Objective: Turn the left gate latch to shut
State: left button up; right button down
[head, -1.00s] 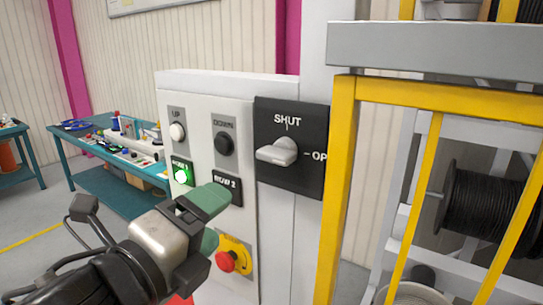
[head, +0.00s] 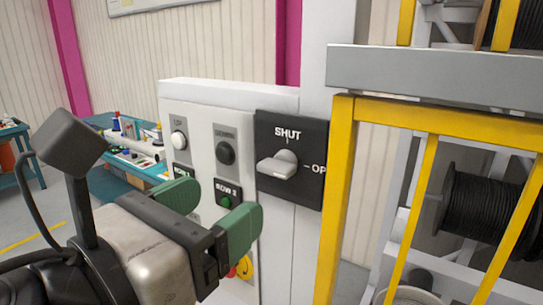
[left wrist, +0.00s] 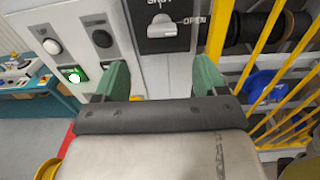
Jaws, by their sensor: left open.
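The gate latch (head: 278,165) is a light grey knob on a black plate (head: 308,188). The plate reads SHUT at the top and OPEN at its right edge. The knob lies about level, in line with the OPEN mark rather than SHUT. It also shows at the top of the left wrist view (left wrist: 168,30), where the plate is cut off. My left gripper (head: 212,212) has green fingers spread apart with nothing between them. It is in front of the button panel, left of and below the knob, not touching it. In the left wrist view the knob is beyond the fingertips (left wrist: 161,80). My right gripper is not in view.
The white control panel (head: 200,145) has UP, DOWN and row buttons, and a red stop button partly hidden by my gripper. A yellow gate frame (head: 339,200) stands right of the latch, with cable reels (head: 490,215) behind it. A teal workbench (head: 110,185) stands behind left.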

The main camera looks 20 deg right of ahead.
aim_at(270, 173)
pick_arm(q)
jog(key=p+x, duration=0.6)
jog(key=x, duration=0.3)
jog(key=shift+w+d, duration=0.15)
jog(key=shift+d, duration=0.25)
jog(key=c, duration=0.9)
